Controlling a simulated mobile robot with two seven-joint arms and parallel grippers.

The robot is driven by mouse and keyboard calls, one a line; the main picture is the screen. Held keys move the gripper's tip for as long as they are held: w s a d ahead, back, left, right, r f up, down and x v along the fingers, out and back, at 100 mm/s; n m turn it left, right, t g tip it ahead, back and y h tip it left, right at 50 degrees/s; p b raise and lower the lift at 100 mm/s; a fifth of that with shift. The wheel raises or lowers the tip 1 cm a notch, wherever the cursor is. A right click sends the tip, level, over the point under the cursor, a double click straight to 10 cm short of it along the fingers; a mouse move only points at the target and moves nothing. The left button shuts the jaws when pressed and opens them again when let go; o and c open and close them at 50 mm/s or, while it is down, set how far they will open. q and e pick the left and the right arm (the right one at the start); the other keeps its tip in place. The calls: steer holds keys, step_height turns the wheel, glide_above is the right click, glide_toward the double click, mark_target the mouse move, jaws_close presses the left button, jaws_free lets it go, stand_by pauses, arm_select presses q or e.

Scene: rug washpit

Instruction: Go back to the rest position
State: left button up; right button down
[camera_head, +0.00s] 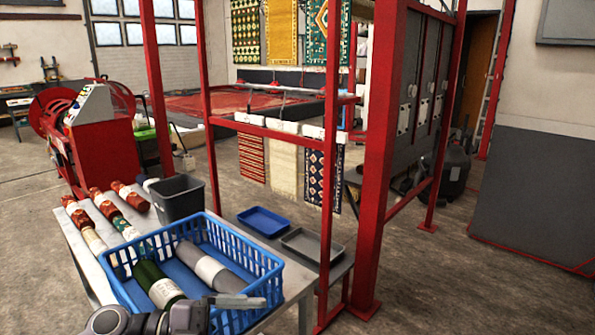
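My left gripper (240,301) shows at the bottom edge, its arm coming in from the lower left. It is in front of the near side of a blue plastic crate (262,262), seen over its near right part. I cannot tell from this angle whether its fingers are apart; no object shows in them. A dark green roll with a pale label (158,285) and a grey roll (210,268) lie in the crate. My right gripper is not in view.
The crate stands on a light table (85,262) with several red and patterned rolls (108,207) and a dark grey bin (178,199). A blue tray (264,221) and a grey tray (312,245) lie beyond. A red post (375,160) stands right; floor (450,280) is clear there.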

arm_select(q)
steer(key=s+a+f+n+t+y, duration=0.1)
steer(key=a+f+n+t+y, duration=0.3)
steer(key=f+n+t, duration=0.45)
steer(key=a+f+n+t+y, duration=0.3)
steer(key=n+t+y, duration=0.25)
steer(key=n, duration=0.65)
steer(key=s+a+f+n+g+y, duration=0.2)
steer(key=s+f, duration=0.4)
steer(key=f, duration=0.2)
steer(key=s+a+f+n+g+y+b, duration=0.1)
steer(key=s+a+f+n+g+y, duration=0.2)
steer(key=s+f, duration=0.4)
steer(key=shift+s+a+f, duration=0.25)
steer(key=shift+s+f, duration=0.05)
steer(key=shift+f, duration=0.15)
